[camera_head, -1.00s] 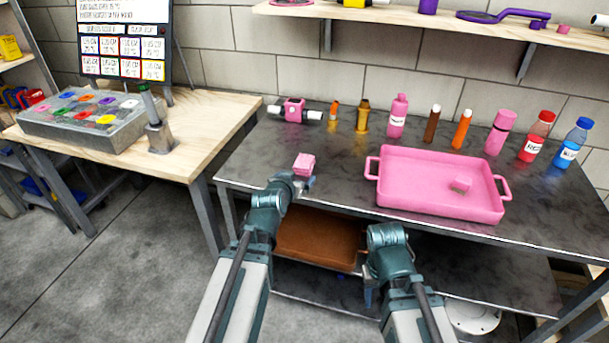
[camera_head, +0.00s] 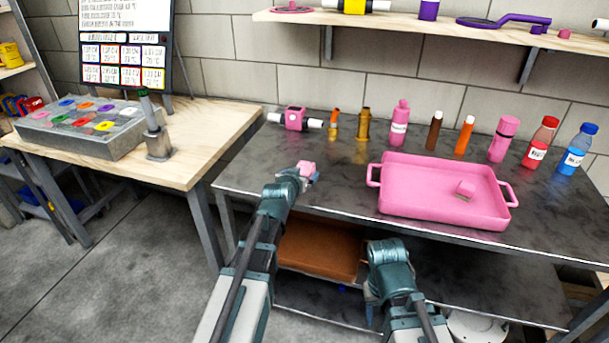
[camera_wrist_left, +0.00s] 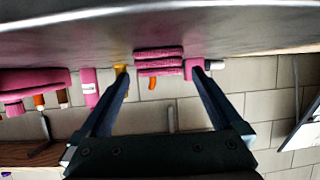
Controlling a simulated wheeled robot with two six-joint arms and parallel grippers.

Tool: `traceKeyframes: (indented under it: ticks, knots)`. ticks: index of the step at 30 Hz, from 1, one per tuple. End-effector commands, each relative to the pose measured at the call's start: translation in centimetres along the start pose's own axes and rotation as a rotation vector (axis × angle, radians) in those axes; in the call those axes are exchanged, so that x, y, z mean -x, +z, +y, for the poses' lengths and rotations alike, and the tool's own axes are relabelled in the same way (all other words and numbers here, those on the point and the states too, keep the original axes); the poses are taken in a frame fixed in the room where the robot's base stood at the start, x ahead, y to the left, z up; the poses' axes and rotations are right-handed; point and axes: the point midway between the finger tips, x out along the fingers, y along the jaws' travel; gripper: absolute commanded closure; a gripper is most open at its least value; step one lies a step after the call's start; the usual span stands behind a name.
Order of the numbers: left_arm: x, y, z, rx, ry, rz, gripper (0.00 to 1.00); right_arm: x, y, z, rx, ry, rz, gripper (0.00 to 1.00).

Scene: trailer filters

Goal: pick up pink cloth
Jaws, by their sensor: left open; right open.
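The pink cloth (camera_head: 306,167) is a small folded stack near the front left of the dark metal table. It also shows in the left wrist view (camera_wrist_left: 159,62), where the picture is upside down, lying in layers between the two fingers. My left gripper (camera_head: 309,178) is at the cloth's near side, partly hiding it. Its fingers (camera_wrist_left: 158,68) are open, one on each side of the cloth with gaps showing. My right gripper (camera_head: 371,308) hangs low in front of the table edge, mostly hidden behind its own wrist, with nothing seen in it.
Several bottles and tubes line the table's back, with a pink-and-white roller (camera_head: 296,119) at back left. The table (camera_head: 250,170) is clear around the cloth.

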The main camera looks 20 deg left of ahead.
Motion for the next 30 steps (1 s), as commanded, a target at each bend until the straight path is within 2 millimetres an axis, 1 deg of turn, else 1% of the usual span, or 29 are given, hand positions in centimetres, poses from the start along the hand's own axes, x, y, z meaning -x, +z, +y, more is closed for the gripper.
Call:
traceKeyframes:
  ticks: [2,5,13,15,21,23,24,29,30]
  knots:
    - [-0.2,0.0,0.0,0.0,0.0,0.0,0.0,-0.1,0.0,0.0,0.0,0.0,0.0,0.5]
    - [-1.1,0.0,0.0,0.0,0.0,0.0,0.0,-0.4,0.0,0.0,0.0,0.0,0.0,0.5]
    - [-4.9,-0.1,-0.1,0.0,0.0,0.0,0.0,-1.8,-0.1,-0.2,0.0,0.0,0.0,0.5]
    - [-5.3,-0.1,-0.1,0.0,0.0,0.0,0.0,-1.9,-0.1,-0.2,0.0,0.0,0.0,0.5]
    - [-5.1,-0.2,0.0,0.0,0.0,0.0,0.0,-1.8,-0.1,-0.2,0.0,0.0,0.0,0.5]
    - [-5.1,-0.2,0.0,0.0,0.0,0.0,0.11,-1.8,-0.1,-0.2,0.0,0.0,0.0,0.5]
    - [-5.1,-0.2,0.0,0.0,0.0,0.0,0.18,-1.8,-0.1,-0.2,0.0,0.0,0.0,0.5]
    - [-5.1,-0.2,0.0,0.0,0.0,0.0,0.47,-1.8,-0.1,-0.2,0.0,0.0,0.0,0.5]
    - [-5.1,-0.2,0.0,0.0,0.0,0.0,0.54,-1.8,-0.1,-0.2,0.0,0.0,0.0,0.5]
